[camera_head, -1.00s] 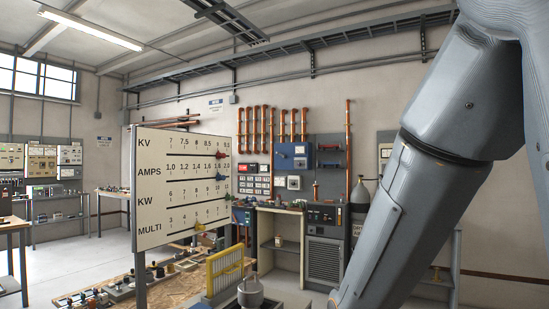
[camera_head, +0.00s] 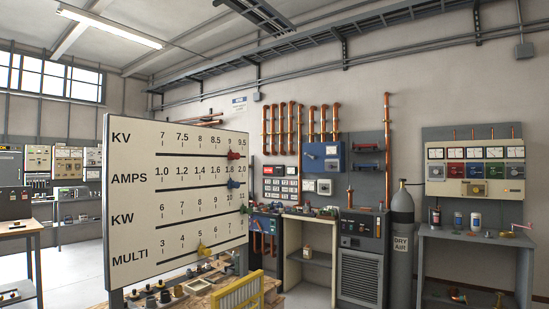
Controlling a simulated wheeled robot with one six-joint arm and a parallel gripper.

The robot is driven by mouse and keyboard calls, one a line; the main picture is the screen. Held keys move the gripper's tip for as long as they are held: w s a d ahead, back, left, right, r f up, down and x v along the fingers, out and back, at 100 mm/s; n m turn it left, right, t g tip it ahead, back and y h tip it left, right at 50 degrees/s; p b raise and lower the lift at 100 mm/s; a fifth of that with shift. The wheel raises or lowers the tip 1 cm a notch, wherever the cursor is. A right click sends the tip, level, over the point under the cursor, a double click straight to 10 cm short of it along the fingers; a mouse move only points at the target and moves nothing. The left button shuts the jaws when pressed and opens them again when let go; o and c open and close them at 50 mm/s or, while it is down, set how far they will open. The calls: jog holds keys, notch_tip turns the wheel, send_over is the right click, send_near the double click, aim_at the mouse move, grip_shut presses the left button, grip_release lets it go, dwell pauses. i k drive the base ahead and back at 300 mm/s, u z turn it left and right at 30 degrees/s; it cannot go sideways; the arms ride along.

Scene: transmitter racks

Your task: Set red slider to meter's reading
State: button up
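A white board (camera_head: 137,205) at left carries rows marked KV, AMPS, KW and MULTI. The red slider (camera_head: 233,156) is on the slot under the KV numbers, close to the 9 mark. A blue slider (camera_head: 233,184), a green slider (camera_head: 243,209) and a yellow slider (camera_head: 203,250) sit on the rows below. At right, a cream panel (camera_head: 475,188) on the wall has several white-faced meters over coloured blocks, one of them red (camera_head: 455,172). The needles are too small to read. My gripper and arm are not in view.
A grey bench (camera_head: 478,238) with cans stands under the meter panel. A gas cylinder (camera_head: 403,215) and a grey cabinet (camera_head: 361,250) stand left of it. A yellow rack (camera_head: 238,294) is on the cluttered table before the board. Floor shows at far left and between cylinder and bench.

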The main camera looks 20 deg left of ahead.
aim_at(231, 156)
jog(key=u, duration=0.15)
jog(key=i, duration=1)
jog(key=u, duration=0.4)
